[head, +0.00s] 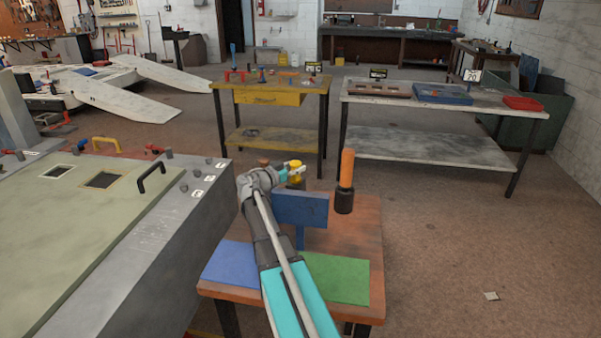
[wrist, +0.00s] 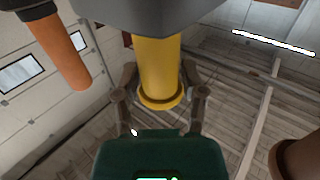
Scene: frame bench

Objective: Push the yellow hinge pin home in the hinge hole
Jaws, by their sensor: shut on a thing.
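The yellow hinge pin (wrist: 160,75) stands between my fingers in the wrist view, with its wide collar toward my palm. My gripper (wrist: 160,92) is shut on it. The pin's other end meets a dark grey block (wrist: 150,15) at the top of that view. I cannot tell whether it is in a hole or only behind the block's edge. In the head view, my gripper (head: 288,172) is just above and behind an upright blue plate (head: 300,209) on the small wooden table. A bit of yellow (head: 295,163) shows there. The hinge hole is not visible.
An orange-handled tool with a dark head (head: 346,180) stands close right of the plate; its handle (wrist: 66,55) shows in the wrist view. Blue (head: 238,263) and green mats (head: 336,279) lie on the wooden table (head: 362,222). A large machine panel (head: 80,235) stands left.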

